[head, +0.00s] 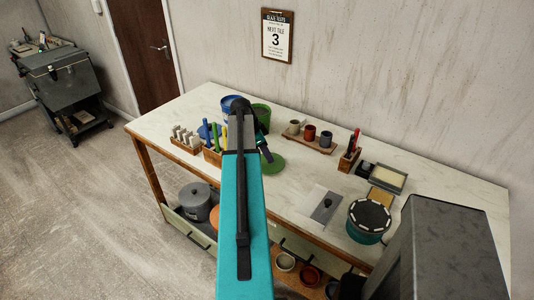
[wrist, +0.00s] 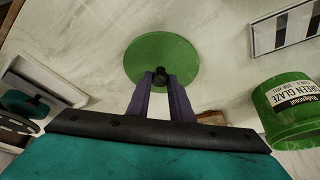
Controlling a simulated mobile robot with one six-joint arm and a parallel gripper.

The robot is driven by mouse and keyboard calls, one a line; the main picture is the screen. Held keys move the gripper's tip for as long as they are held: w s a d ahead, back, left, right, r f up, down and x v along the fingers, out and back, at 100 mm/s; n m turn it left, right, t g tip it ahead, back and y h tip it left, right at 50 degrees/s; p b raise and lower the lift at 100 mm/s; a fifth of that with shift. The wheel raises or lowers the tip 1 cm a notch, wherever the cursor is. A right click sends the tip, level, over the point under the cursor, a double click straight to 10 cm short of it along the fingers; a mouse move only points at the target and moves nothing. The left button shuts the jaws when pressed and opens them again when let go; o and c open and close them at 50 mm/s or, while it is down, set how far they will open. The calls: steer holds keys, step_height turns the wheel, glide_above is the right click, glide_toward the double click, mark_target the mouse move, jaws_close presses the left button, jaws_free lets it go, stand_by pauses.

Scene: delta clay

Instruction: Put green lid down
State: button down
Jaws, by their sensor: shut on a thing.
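The green lid (head: 274,164) is a flat round disc with a dark knob, low over the pale worktop (head: 320,172) in the head view. In the wrist view the lid (wrist: 150,54) is at the upper middle, and my gripper (wrist: 160,77) is shut on its knob. I cannot tell whether the lid touches the worktop. The green glaze tub (wrist: 296,110) is apart from the lid at the right of the wrist view; in the head view the tub (head: 262,112) is behind my arm. My arm hides part of the worktop and gripper (head: 266,154).
A blue tub (head: 228,101) stands left of the green tub. Wooden holders with tools (head: 213,156) are left of my arm. A board with small cups (head: 310,137) is at the back. The worktop right of the lid is clear up to a grey sheet (head: 318,203).

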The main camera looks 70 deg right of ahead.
steer(key=shift+f, duration=0.3)
steer(key=c, duration=1.6)
jaws_free()
steer(key=shift+r, duration=0.15)
steer(key=shift+r, duration=0.15)
steer(key=shift+b+v, duration=1.5)
steer(key=shift+v, duration=4.4)
steer(key=shift+a, duration=0.1)
